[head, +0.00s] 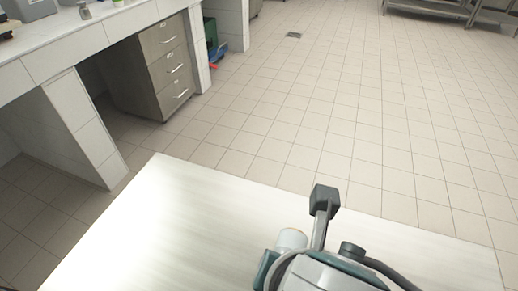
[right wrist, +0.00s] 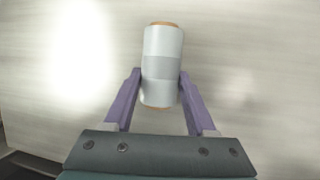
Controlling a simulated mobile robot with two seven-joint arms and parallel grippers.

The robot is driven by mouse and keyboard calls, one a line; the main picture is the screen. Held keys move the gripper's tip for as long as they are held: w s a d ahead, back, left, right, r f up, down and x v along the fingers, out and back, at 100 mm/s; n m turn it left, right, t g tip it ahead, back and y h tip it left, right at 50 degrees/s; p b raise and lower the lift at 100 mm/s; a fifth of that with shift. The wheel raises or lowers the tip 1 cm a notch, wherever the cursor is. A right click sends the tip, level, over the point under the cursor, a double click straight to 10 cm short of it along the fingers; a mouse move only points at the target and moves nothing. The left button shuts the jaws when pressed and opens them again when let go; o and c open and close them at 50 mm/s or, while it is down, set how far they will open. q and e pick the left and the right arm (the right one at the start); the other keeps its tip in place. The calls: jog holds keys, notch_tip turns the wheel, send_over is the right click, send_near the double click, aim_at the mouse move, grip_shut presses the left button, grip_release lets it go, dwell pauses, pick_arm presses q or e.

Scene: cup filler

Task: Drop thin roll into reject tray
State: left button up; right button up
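The white roll (right wrist: 162,65) with orange-brown core ends is between the two purple fingers of my right gripper (right wrist: 160,72) in the right wrist view. The fingertips appear to touch it on both sides, near its middle. It is tilted slightly in that view. In the head view the roll (head: 291,239) shows beside my right arm at the bottom, its pale yellow end up; the fingers are hidden there. I cannot tell whether it touches the table. My left gripper is not in view. No reject tray shows in either view.
The pale table top (head: 190,225) is bare around the roll. A tiled counter (head: 75,38) with a grey drawer cabinet (head: 160,65) stands at the upper left. Open tiled floor (head: 370,120) lies beyond the table.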

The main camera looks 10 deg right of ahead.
grip_shut()
jog(key=shift+r, duration=0.1)
